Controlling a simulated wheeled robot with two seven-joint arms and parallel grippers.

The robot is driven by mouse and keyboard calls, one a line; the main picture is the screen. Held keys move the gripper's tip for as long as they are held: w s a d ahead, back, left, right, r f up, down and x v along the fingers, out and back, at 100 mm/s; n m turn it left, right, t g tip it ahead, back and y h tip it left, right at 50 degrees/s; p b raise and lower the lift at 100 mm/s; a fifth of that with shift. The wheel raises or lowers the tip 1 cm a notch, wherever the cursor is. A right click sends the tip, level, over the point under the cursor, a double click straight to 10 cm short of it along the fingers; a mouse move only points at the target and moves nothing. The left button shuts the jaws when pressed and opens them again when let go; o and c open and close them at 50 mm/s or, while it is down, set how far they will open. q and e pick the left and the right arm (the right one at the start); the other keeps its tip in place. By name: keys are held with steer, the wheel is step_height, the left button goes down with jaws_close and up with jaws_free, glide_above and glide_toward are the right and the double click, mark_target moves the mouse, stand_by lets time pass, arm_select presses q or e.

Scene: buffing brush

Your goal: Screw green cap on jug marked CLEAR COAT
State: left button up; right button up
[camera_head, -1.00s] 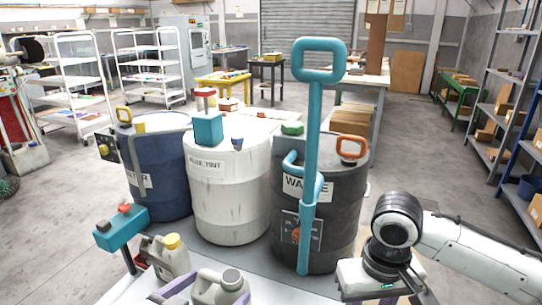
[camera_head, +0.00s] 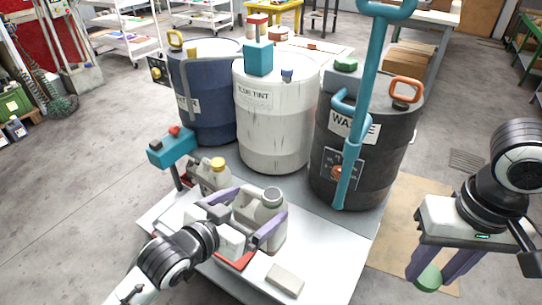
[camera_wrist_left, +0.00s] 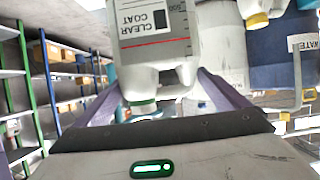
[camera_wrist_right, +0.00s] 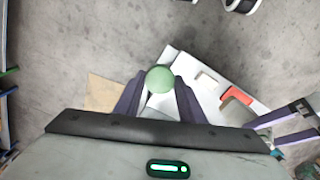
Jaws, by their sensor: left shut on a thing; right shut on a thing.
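A grey jug (camera_head: 264,212) stands upright on the white table with its dark round mouth uncapped. Its CLEAR COAT label (camera_wrist_left: 152,24) appears upside down in the left wrist view. My left gripper (camera_head: 262,203) is shut on this jug, its purple fingers on either side of the upper body. My right gripper (camera_head: 440,268) is shut on a green cap (camera_head: 429,279), off the right side of the table and away from the jug. The right wrist view shows the round cap (camera_wrist_right: 160,79) between the fingertips.
A second jug with a yellow cap (camera_head: 217,164) stands behind the held one. A flat light block (camera_head: 285,279) lies at the front right of the table. A blue drum (camera_head: 203,110), a white drum (camera_head: 272,130) and a black WASTE drum (camera_head: 368,165) line the back.

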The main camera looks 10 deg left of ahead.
arm_select(q)
steer(key=s+d+r+m+g+h, duration=0.6)
steer(key=s+r+m+h, duration=0.1)
steer(key=s+r+m, duration=0.1)
steer(key=shift+s+d+r, duration=0.25)
steer(key=shift+s+d, duration=0.1)
steer(key=shift+s, duration=0.3)
arm_select(e)
steer(key=w+a+r+n, duration=0.1)
steer(key=a+r, duration=0.6)
steer(key=a, duration=0.4)
steer(key=w+a+r+n, duration=0.1)
steer(key=a+r+n, duration=0.1)
steer(key=a+r, duration=0.5)
steer(key=a, duration=0.4)
steer(key=shift+w+r+n, duration=0.15)
steer(key=shift+r+n, duration=0.15)
steer(key=shift+f, duration=0.1)
steer(key=shift+f, duration=1.95)
steer(key=shift+f, duration=0.1)
